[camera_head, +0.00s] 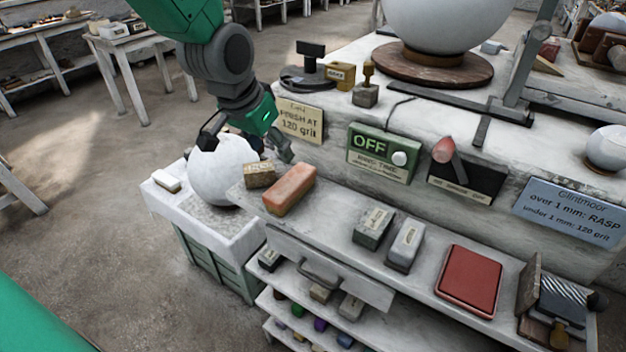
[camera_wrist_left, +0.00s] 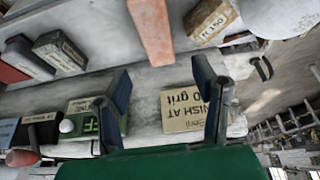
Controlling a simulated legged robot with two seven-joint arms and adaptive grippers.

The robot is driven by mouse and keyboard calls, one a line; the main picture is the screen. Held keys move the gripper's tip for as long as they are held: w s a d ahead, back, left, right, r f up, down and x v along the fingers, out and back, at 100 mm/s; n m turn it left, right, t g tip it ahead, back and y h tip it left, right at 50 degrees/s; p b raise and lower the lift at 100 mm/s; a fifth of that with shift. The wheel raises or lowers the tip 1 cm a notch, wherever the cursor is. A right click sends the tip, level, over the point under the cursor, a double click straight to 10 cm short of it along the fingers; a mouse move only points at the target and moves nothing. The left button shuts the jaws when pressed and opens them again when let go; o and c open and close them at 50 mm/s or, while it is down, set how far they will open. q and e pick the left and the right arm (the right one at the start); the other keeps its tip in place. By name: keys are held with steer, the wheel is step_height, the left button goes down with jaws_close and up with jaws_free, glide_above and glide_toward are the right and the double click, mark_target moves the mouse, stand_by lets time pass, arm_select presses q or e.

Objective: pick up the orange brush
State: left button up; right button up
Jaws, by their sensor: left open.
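The orange brush (camera_head: 290,189) looks like a plain orange block and lies on the narrow white shelf, near its left end. In the left wrist view the orange brush (camera_wrist_left: 151,32) shows at the top, cut off by the frame edge. My left gripper (camera_head: 247,143) is open and empty, above and behind the brush, next to the white sphere. Its two fingers are spread apart in the left wrist view (camera_wrist_left: 166,100), with the brush beyond them and apart from them. My right gripper is in neither view.
A labelled tan block (camera_head: 260,174) lies close left of the brush. A white sphere (camera_head: 222,170) rests on a box left of the shelf. Grey blocks (camera_head: 374,228) and a red pad (camera_head: 469,280) lie further right. A green OFF panel (camera_head: 380,153) stands behind.

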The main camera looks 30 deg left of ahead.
mark_target(289, 181)
arm_select(q)
steer(key=x, duration=0.7)
steer(key=shift+d+f, duration=0.3)
steer(key=shift+f, duration=0.05)
steer(key=x, duration=0.5)
steer(key=shift+f, duration=0.4)
steer(key=shift+r, duration=0.1)
steer(key=c, duration=1)
